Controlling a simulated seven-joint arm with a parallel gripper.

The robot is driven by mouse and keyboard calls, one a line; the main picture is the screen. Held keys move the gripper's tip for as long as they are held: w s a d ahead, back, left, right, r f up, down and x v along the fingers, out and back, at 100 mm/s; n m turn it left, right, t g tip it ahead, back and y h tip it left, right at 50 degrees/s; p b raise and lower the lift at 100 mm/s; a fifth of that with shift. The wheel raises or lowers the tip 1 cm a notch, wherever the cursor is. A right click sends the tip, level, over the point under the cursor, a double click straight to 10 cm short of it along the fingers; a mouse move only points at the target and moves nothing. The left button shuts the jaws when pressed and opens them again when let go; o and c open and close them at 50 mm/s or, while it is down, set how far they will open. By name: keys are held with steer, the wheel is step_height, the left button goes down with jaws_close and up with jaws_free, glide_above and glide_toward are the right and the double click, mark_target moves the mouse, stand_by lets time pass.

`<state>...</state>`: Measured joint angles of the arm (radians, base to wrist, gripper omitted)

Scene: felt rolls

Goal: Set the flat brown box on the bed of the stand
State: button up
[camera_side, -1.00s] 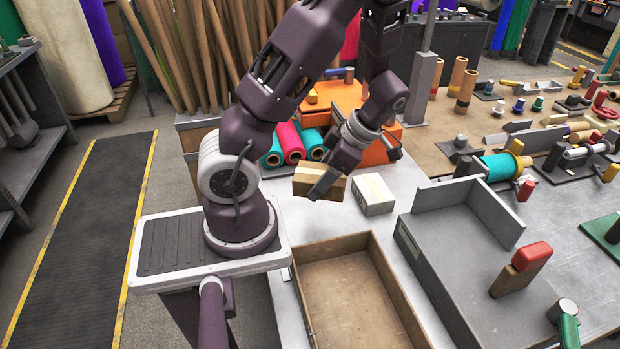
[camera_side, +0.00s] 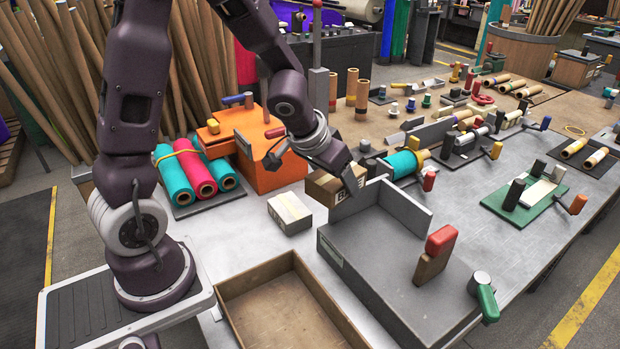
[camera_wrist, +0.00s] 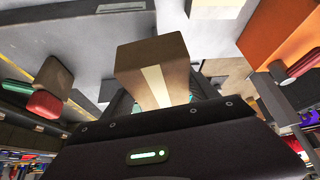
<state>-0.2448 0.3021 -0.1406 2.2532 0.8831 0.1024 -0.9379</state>
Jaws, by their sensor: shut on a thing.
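The flat brown box (camera_side: 322,189) is held in my gripper (camera_side: 337,172) in the side view, just behind the stand's upright corner walls. The near wall hides part of its lower right side. The box also shows in the wrist view (camera_wrist: 152,72), with a pale tape strip, between the fingers. The grey stand (camera_side: 375,262) has a wide, flat bed with low upright walls at its far corner. A red-topped clamp (camera_side: 440,240) stands on its right part, and the middle of the bed is bare. Whether the box touches the wall I cannot tell.
A pale carton (camera_side: 290,214) lies on the table left of the stand. An empty wooden tray (camera_side: 262,272) is in front. Teal and red rolls (camera_side: 197,175) and an orange block (camera_side: 268,165) stand behind. A teal roll on a holder (camera_side: 403,164) sits just beyond the stand.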

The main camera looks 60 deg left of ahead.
mark_target(382, 235)
steer(key=shift+w+d+r+m+h, duration=0.2)
steer(key=shift+w+d+m+h, duration=0.1)
steer(key=shift+d+m, duration=0.3)
steer(key=shift+w+d+r+m+h, duration=0.2)
steer(key=shift+w+d+m+h, duration=0.1)
steer(key=shift+d+m, duration=0.25)
steer(key=shift+w+a+f+m+h, duration=0.25)
steer(key=shift+w+m+h, duration=0.1)
steer(key=shift+m, duration=0.1)
steer(key=shift+w+a+f+m+h, duration=0.15)
steer(key=shift+w+m+h, duration=0.35)
steer(key=shift+m, duration=0.5)
steer(key=m, duration=0.1)
steer(key=m+h, duration=0.1)
steer(key=w+m, duration=0.1)
steer(key=shift+w+d+f+g, duration=0.1)
steer(key=shift+d+f+g, duration=0.2)
steer(key=shift+d, duration=0.1)
steer(key=w+d+m+g+h, duration=0.1)
steer(key=m, duration=0.3)
steer(key=d+f+m+g+h, duration=0.1)
steer(key=m+g, duration=0.1)
steer(key=m, duration=0.2)
steer(key=w+d+f+m+g+h, duration=0.1)
steer(key=d+m+g, duration=0.1)
steer(key=m, duration=0.2)
steer(key=shift+w, duration=0.35)
steer(key=shift+r+h, duration=0.1)
steer(key=shift+h, duration=0.15)
steer(key=shift+f, duration=2.95)
